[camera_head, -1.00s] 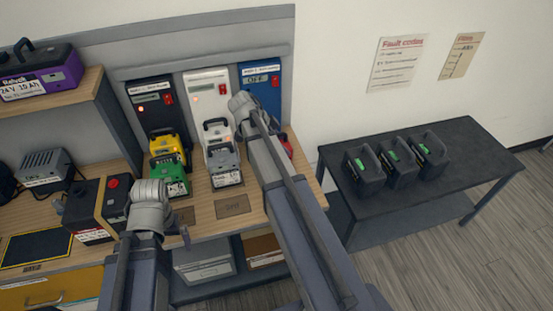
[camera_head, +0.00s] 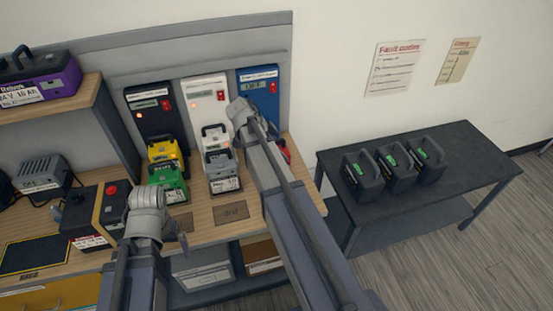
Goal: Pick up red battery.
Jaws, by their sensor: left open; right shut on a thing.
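A red battery (camera_head: 286,150) shows only as a small red patch at the right end of the bench, in front of the blue charger (camera_head: 259,78). My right arm hides most of it. My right gripper (camera_head: 240,112) is at that arm's end, in front of the blue charger; its wrist shows but its fingertips are hidden. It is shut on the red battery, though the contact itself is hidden. My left gripper (camera_head: 150,215) is open and apart from the red battery, over the bench front near the green battery (camera_head: 167,184). Its fingers are mostly hidden by its wrist.
A yellow battery (camera_head: 164,153) stands behind the green one at the black charger (camera_head: 148,108). White (camera_head: 214,138) and grey (camera_head: 222,166) batteries stand at the white charger (camera_head: 206,95). A dark side table (camera_head: 470,165) at right holds three black batteries (camera_head: 397,170).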

